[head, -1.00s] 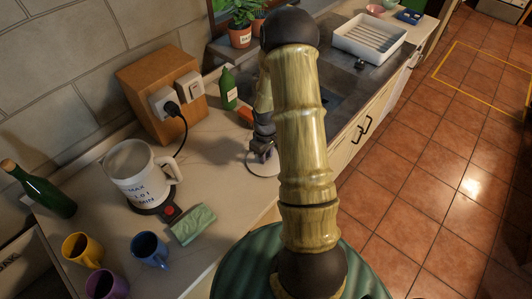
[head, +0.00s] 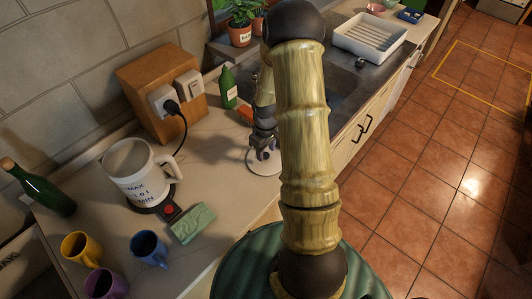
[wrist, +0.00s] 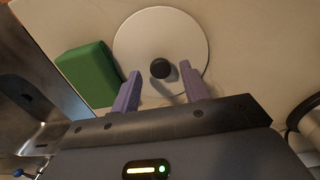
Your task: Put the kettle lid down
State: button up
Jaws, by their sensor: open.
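The kettle lid is a white disc with a black knob, lying flat on the counter near the sink in the head view (head: 257,168). It also shows in the wrist view (wrist: 160,28). My gripper (wrist: 159,70) is open, with one purple finger on each side of the knob and a gap on both sides. In the head view my gripper (head: 264,152) is low over the lid and hides part of it. The white kettle (head: 137,175) stands on its black base at the left, its top open.
A green block (wrist: 88,73) lies beside the lid in the wrist view. A light green cloth or sponge (head: 194,222), several mugs (head: 150,249) and a green bottle (head: 40,188) are left of the lid. Another green bottle (head: 229,88) stands behind it, near the sink.

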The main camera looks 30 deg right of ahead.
aim_at(266, 155)
notch_tip(266, 155, up, 10)
jog(key=b, duration=0.1)
jog(key=shift+b, duration=0.4)
jog(key=s+a+r+m+t, duration=0.1)
jog(key=s+a+r+m, duration=0.1)
jog(key=s+a, duration=0.4)
jog(key=s+a+r+m+t, duration=0.1)
jog(key=s+a+r+m, duration=0.1)
jog(key=s+a+r, duration=0.3)
jog(key=s+a, duration=0.1)
jog(key=a, duration=0.1)
jog(key=shift+s+a+t, duration=0.25)
jog(key=shift+a+t, duration=0.05)
dwell(1.1)
